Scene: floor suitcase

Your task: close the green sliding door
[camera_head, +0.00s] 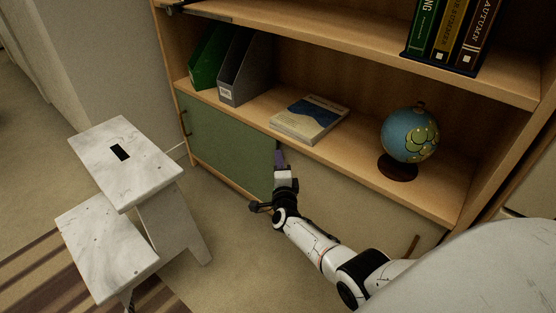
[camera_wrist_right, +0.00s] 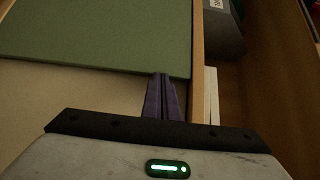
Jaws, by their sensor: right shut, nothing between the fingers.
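The green sliding door (camera_head: 228,146) covers the left part of the low cabinet opening, beside a beige panel (camera_head: 350,192) on the right. A dark handle (camera_head: 184,124) is at its left edge. My right gripper (camera_head: 279,157) is shut and empty, with its purple fingers at the green door's right edge. In the right wrist view the shut fingertips (camera_wrist_right: 161,76) reach the edge of the green door (camera_wrist_right: 100,35); whether they touch it I cannot tell. My left gripper is not in view.
The shelf above the doors holds a green file holder (camera_head: 209,58), a grey file holder (camera_head: 244,66), a book (camera_head: 309,119) and a globe (camera_head: 409,136). Books (camera_head: 450,32) stand on the upper shelf. A white marble-patterned step stool (camera_head: 125,165) stands on the floor at left.

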